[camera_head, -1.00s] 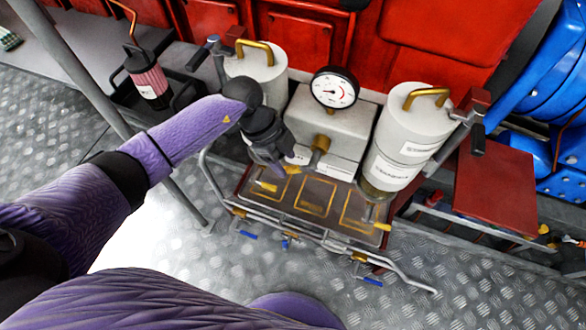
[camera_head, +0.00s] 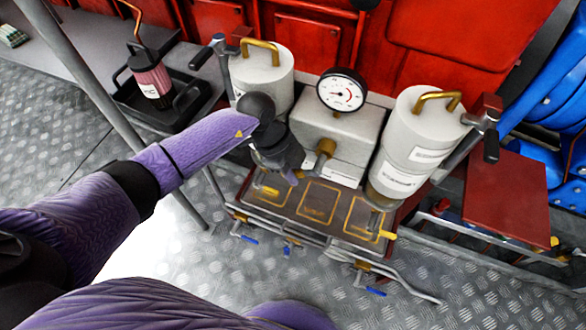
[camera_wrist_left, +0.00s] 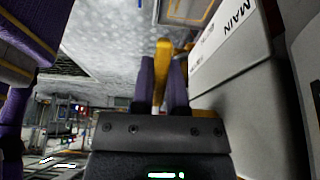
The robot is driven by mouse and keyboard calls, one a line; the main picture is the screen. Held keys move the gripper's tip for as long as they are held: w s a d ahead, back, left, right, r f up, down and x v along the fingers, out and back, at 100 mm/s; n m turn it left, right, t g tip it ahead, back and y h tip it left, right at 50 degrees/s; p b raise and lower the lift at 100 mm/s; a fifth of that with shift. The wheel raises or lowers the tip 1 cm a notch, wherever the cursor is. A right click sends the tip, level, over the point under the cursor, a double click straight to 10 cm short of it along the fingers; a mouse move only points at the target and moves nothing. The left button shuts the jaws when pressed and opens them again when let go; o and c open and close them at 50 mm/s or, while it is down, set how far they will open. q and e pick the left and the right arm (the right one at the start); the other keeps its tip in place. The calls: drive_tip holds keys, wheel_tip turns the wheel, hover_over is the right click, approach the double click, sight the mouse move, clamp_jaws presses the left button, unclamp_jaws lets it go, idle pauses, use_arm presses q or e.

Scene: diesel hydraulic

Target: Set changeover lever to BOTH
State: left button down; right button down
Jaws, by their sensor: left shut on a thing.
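The changeover lever is a yellow bar (camera_wrist_left: 161,72) between the two purple fingers in the left wrist view. In the head view its brass hub (camera_head: 325,147) juts from the front of the grey box below the gauge, and the lever is mostly hidden by my gripper. My left gripper (camera_head: 293,176) is left of the hub, pointing down, shut on the lever; its fingers also show in the left wrist view (camera_wrist_left: 162,88). A white label (camera_wrist_left: 222,45) reading MAIN is on the grey box, right of the fingers. My right gripper is not in view.
Two grey canisters (camera_head: 262,78) (camera_head: 408,135) flank the grey box and the round gauge (camera_head: 342,90). A brown tray (camera_head: 318,205) with yellow-outlined panels and blue-handled valves lies below. A pink-and-black canister (camera_head: 150,82) stands in a black tray at left.

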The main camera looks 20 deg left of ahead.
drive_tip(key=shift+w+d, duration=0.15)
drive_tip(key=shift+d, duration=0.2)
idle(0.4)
